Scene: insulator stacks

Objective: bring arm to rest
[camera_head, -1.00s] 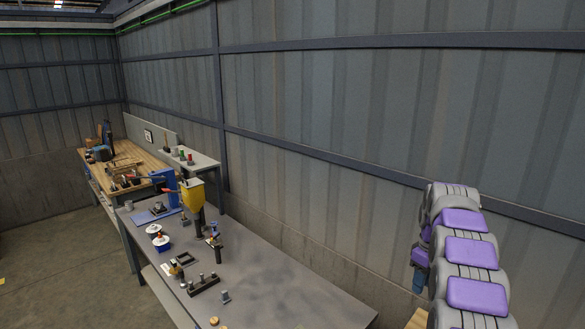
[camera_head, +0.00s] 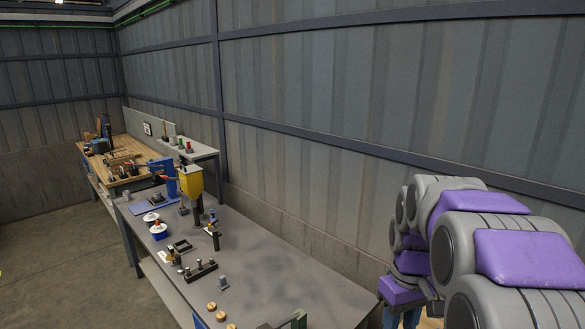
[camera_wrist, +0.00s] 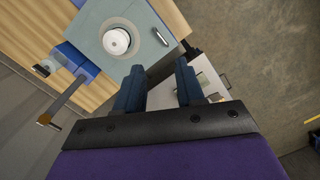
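My arm (camera_head: 520,255), grey with purple pads, is folded at the lower right of the head view. My gripper (camera_wrist: 159,84) shows in the wrist view as two dark blue fingers with a clear gap between them. It is open, with nothing between the fingers. In the head view the fingertips are mostly hidden at the bottom edge.
A long grey bench (camera_head: 275,275) carries a yellow-headed press (camera_head: 190,182), white-topped blue pieces (camera_head: 159,231) and several small parts. A corrugated wall (camera_head: 330,100) runs behind. In the wrist view, a pale green-grey block with a white disc (camera_wrist: 116,41) sits on wood. Floor (camera_head: 60,270) is clear at left.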

